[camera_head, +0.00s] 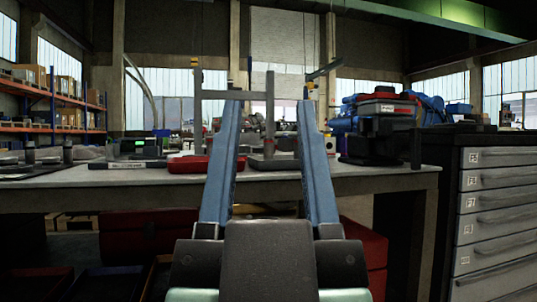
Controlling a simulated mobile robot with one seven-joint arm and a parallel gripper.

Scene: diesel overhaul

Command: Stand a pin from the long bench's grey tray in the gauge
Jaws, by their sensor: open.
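My gripper (267,104) is in the middle of the view, with two long blue fingers set wide apart above a dark body. It is open, and I see nothing held between the fingers. The long bench (400,182) runs across the view beyond it. A low, greyish shape (272,163) lies on the bench, seen between the fingers. I cannot tell whether it is the grey tray. I cannot make out any pin or tell which thing is the gauge. The fingers hide parts of the bench top.
A red tray (188,164) lies left of the fingers, near a black labelled strip (127,165). A dark machine with a red top (385,120) stands at the bench's right end. A drawer cabinet (497,215) stands at right. Red boxes (140,232) fill space under the bench.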

